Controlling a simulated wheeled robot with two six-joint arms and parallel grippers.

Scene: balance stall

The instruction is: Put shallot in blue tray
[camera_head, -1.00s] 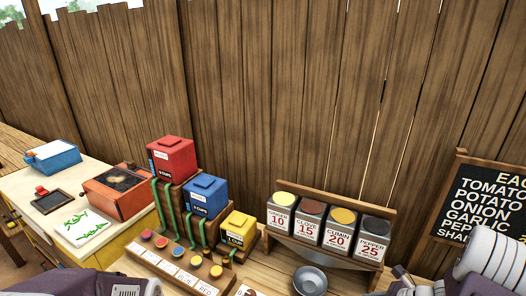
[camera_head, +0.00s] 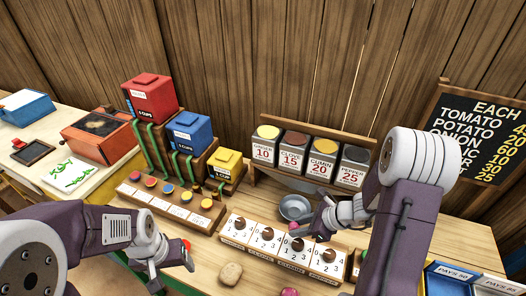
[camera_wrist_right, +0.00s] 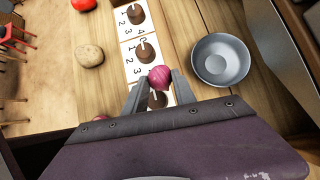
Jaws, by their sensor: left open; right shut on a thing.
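My right gripper (camera_wrist_right: 158,88) is shut on a pink-purple, round item that looks like a shallot (camera_wrist_right: 159,77), held over the board of dials. In the head view the right gripper (camera_head: 312,226) is beside the metal bowl, with the pink item (camera_head: 295,236) at its tips. A second pink item (camera_head: 289,292) shows at the bottom edge, mostly cut off. A blue tray (camera_head: 432,284) with a "PAYS 50" label is at the bottom right, partly cut off and partly behind my right arm. My left gripper (camera_head: 174,270) is open and empty at the lower left.
The metal bowl (camera_wrist_right: 221,60) stands close to the right gripper. The dial board (camera_head: 262,236) lies below it, with a potato (camera_head: 230,273) in front. A red tomato (camera_head: 187,244) is near my left gripper. Spice tins (camera_head: 323,162) and coloured boxes (camera_head: 150,97) stand behind.

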